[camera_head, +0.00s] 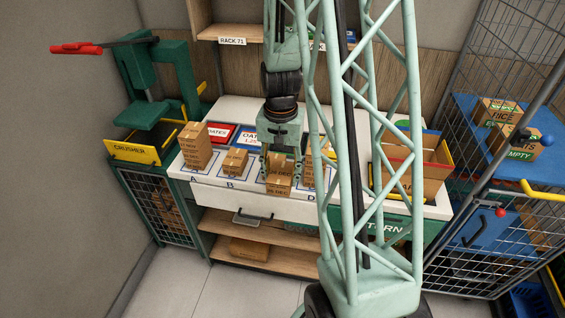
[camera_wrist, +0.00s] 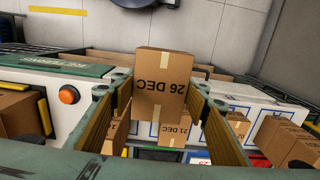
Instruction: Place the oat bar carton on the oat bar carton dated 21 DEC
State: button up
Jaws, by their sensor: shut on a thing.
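My gripper (camera_head: 283,172) is over the front of the white counter. Its two fingers (camera_wrist: 160,92) are on either side of an oat bar carton (camera_wrist: 162,65), which reads 26 DEC upside down in the wrist view. The carton dated 21 DEC (camera_wrist: 172,132) shows just below the held carton in that view. In the head view the cartons at the gripper (camera_head: 278,187) are at the counter's front, between marks B and D. The fingers partly cover them. I cannot tell whether the held carton touches the one under it.
A tall carton stack (camera_head: 194,147) stands at mark A and a lower carton (camera_head: 235,161) at B. More cartons (camera_head: 308,175) stand close on the right, partly behind my lattice column. An open cardboard box (camera_head: 398,178) is further right. The green crusher (camera_head: 150,115) is at left.

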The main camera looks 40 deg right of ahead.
jog(key=shift+w, duration=0.1)
jog(key=shift+w, duration=0.1)
jog(key=p, duration=0.2)
send_near(274, 154)
jog(key=s+a, duration=0.1)
jog(key=s+a+f, duration=0.2)
jog(key=s, duration=0.1)
jog(key=shift+a, duration=0.35)
jog(key=shift+w+d, duration=0.2)
jog(key=shift+w+f, duration=0.1)
jog(key=shift+f, duration=0.1)
jog(key=shift+f+p, duration=0.3)
jog(key=shift+f, duration=1.3)
jog(key=shift+f, duration=0.15)
